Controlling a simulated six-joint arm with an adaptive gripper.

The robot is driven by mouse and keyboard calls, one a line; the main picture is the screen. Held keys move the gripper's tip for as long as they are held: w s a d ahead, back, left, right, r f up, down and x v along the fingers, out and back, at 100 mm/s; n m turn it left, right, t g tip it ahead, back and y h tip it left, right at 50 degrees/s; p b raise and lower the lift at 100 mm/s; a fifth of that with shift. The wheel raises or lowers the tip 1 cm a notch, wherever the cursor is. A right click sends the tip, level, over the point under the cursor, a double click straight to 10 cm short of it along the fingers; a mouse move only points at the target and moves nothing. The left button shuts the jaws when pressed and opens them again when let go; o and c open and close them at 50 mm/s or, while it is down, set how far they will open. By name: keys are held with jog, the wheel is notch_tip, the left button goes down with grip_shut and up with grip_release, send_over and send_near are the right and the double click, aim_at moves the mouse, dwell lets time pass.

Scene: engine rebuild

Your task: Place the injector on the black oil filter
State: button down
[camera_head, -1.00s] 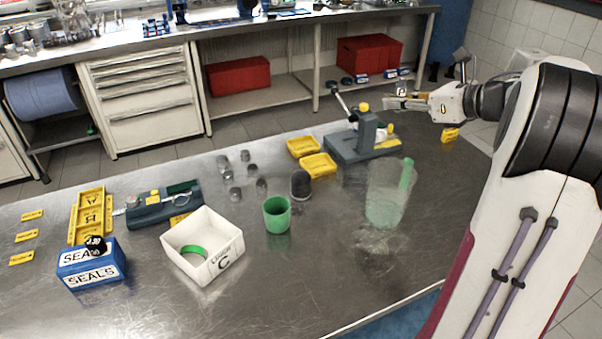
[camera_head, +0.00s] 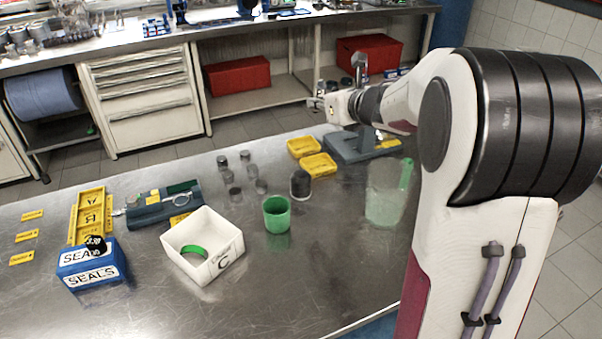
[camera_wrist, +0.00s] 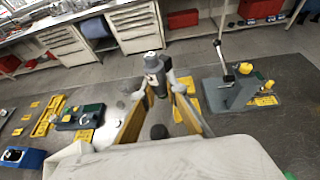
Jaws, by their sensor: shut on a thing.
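My gripper (camera_head: 318,103) is high over the far side of the steel workbench, above and a little right of the black oil filter (camera_head: 300,184), which stands upright on the bench. In the wrist view my gripper (camera_wrist: 158,86) is shut on a grey cylindrical piece, the injector (camera_wrist: 153,62), with small red and dark marks. The injector points up in that view, between the two fingertips. The oil filter (camera_wrist: 158,131) shows there as a dark round top between the fingers, apart from the injector. In the head view the injector is too small to make out clearly.
Two yellow trays (camera_head: 318,165) and a grey stand (camera_head: 350,147) lie behind the filter. A green cup (camera_head: 277,214), small grey cylinders (camera_head: 228,177) and a clear jug (camera_head: 384,208) stand around it. A white bin (camera_head: 228,258) is at front left.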

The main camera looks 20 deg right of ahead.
send_over(300, 174)
notch_tip(300, 174, down, 2)
jog(key=shift+m+h, duration=0.3)
jog(key=shift+h, duration=0.1)
jog(key=shift+f, duration=2.6)
jog(key=shift+f, duration=3.15)
jog(key=shift+f, duration=0.1)
jog(key=shift+f, duration=1.75)
jog(key=shift+f, duration=0.1)
jog(key=c, duration=2)
grip_release()
jog(key=shift+c, duration=0.2)
